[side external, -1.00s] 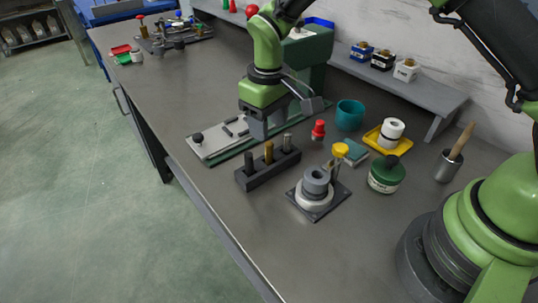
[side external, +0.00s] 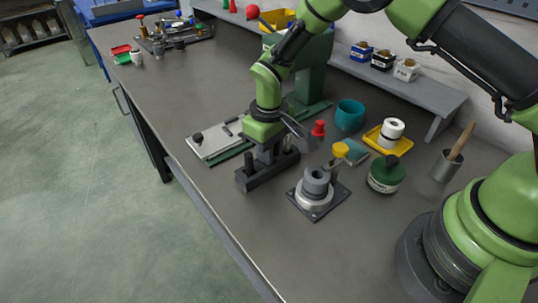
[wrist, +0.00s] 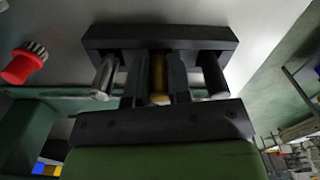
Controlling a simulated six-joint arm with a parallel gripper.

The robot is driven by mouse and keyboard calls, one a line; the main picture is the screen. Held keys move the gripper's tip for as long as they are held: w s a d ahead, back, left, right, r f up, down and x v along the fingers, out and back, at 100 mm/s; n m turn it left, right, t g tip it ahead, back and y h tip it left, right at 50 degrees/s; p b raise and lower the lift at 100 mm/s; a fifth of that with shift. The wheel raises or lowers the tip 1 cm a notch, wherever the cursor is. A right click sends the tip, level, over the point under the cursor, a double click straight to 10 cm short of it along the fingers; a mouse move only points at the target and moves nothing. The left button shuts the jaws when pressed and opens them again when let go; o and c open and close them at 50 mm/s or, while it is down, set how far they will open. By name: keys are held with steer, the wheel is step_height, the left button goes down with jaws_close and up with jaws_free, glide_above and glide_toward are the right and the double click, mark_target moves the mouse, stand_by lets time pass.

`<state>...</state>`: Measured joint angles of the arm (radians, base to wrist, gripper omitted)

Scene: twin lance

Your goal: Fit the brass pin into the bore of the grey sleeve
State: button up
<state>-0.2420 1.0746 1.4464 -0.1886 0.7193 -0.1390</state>
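The brass pin (wrist: 160,78) stands in the middle of a dark rack (side external: 262,177), between a silver pin (wrist: 104,77) and a darker grey pin (wrist: 213,75). My gripper (wrist: 160,95) is down at the rack with one finger on each side of the brass pin. Whether the fingers press on it or leave a small gap is not clear. In the side view my gripper hides the brass pin. The grey sleeve (side external: 317,179) stands upright on a light round base on a dark square plate (side external: 325,209), right of the rack, its bore facing up.
A red-topped piece (side external: 319,129), a yellow-topped piece (side external: 340,149) and a dark green jar (side external: 385,175) stand behind and right of the sleeve. A teal cup (side external: 349,115) and a yellow tray (side external: 375,141) stand farther back. The front table edge is clear.

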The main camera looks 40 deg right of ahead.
jaws_close()
steer(key=r, duration=0.9)
steer(key=shift+s+d+r, duration=0.15)
steer(key=shift+d+r, duration=0.1)
steer(key=shift+r, duration=0.15)
steer(key=s+d+r+m, duration=0.2)
steer(key=s+d+r, duration=0.3)
steer(key=s+d, duration=0.3)
steer(key=w+d+f, duration=0.1)
steer(key=f, duration=0.4)
steer(key=w+d+f+n, duration=0.1)
steer(key=w+f, duration=0.1)
steer(key=f, duration=0.3)
steer(key=w+d+f+n, duration=0.1)
steer(key=f, duration=0.4)
steer(key=shift+w+d+f, duration=0.1)
steer(key=shift+w+d, duration=0.15)
steer(key=shift+w, duration=0.15)
